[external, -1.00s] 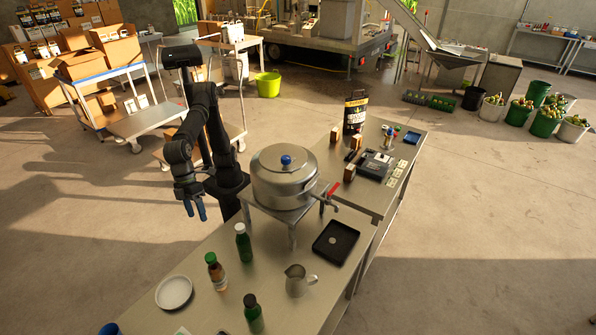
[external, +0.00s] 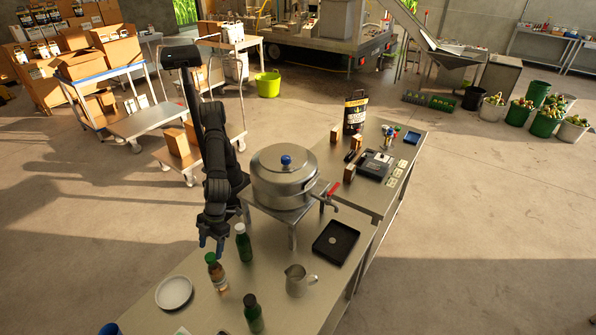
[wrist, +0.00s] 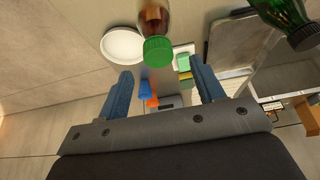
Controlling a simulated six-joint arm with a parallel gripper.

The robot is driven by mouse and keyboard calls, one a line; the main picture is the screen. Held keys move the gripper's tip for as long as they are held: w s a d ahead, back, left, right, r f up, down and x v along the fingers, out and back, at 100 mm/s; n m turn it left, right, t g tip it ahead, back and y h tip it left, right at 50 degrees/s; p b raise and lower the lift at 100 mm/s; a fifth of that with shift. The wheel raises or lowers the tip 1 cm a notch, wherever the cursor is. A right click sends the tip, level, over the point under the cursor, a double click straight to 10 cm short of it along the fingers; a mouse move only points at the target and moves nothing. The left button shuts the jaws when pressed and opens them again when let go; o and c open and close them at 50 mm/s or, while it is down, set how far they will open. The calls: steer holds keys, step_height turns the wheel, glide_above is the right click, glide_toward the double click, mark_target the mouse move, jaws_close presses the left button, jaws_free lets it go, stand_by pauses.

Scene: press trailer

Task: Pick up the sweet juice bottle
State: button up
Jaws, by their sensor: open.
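Three bottles stand on the steel table; their labels are too small to read, so I cannot tell which is sweet juice. An amber bottle with a green cap (external: 217,274) stands nearest my gripper (external: 211,244). The amber bottle (wrist: 157,33) appears ahead, between the finger directions. A green bottle (wrist: 290,18) is at upper right.
A white plate (external: 174,293) lies left of the amber bottle. A metal pitcher (external: 298,281), a black tray (external: 335,243) and a large pot (external: 283,182) on a stand are to the right. A blue object (external: 109,329) is at the lower left edge.

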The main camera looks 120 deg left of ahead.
mark_target(211, 256)
steer(key=x, duration=0.7)
steer(key=shift+a+f, duration=0.2)
steer(key=shift+f, duration=0.25)
jaws_close()
